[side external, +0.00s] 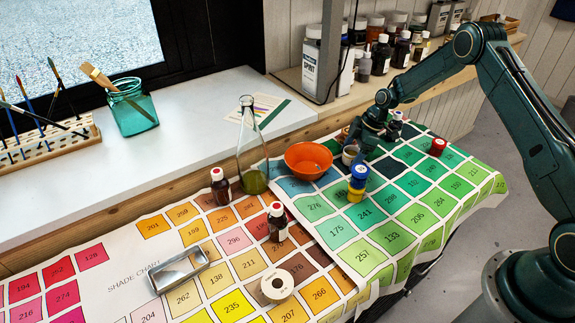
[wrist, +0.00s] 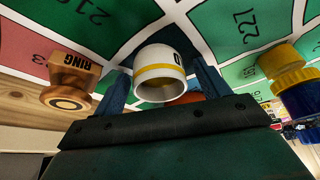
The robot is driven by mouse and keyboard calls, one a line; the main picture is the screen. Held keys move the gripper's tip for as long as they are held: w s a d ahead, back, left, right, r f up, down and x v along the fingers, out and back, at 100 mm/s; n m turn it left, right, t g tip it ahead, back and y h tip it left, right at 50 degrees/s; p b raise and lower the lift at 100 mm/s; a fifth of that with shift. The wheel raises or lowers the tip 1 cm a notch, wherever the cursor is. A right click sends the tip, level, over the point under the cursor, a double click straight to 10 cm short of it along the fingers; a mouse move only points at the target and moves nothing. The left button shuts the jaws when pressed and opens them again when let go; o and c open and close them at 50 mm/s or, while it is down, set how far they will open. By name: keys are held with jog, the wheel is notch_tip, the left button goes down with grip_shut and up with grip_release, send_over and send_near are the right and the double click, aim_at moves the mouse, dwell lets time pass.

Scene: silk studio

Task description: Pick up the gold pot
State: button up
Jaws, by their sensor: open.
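A small white pot with a gold-yellow band (wrist: 160,70) is on the shade chart in the wrist view. It also shows in the side view as a small pale pot (side external: 350,155), beside the orange bowl. My gripper (wrist: 162,88) is open, with one finger on each side of this pot. Whether the fingers touch it is unclear. In the side view my gripper (side external: 366,141) is low over the chart, and its fingers are mostly hidden.
A wooden stamp (wrist: 72,82) lies just left of my gripper in the wrist view. Blue and yellow pots (side external: 358,182) stand close by. The orange bowl (side external: 308,160) is left of the white pot. A glass flask (side external: 251,160) stands farther left. Green chart squares toward the front right are clear.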

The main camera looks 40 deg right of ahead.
jog(key=shift+c, duration=0.2)
jog(key=c, duration=1)
jog(key=shift+c, duration=0.2)
notch_tip(320, 180, up, 20)
dwell(0.6)
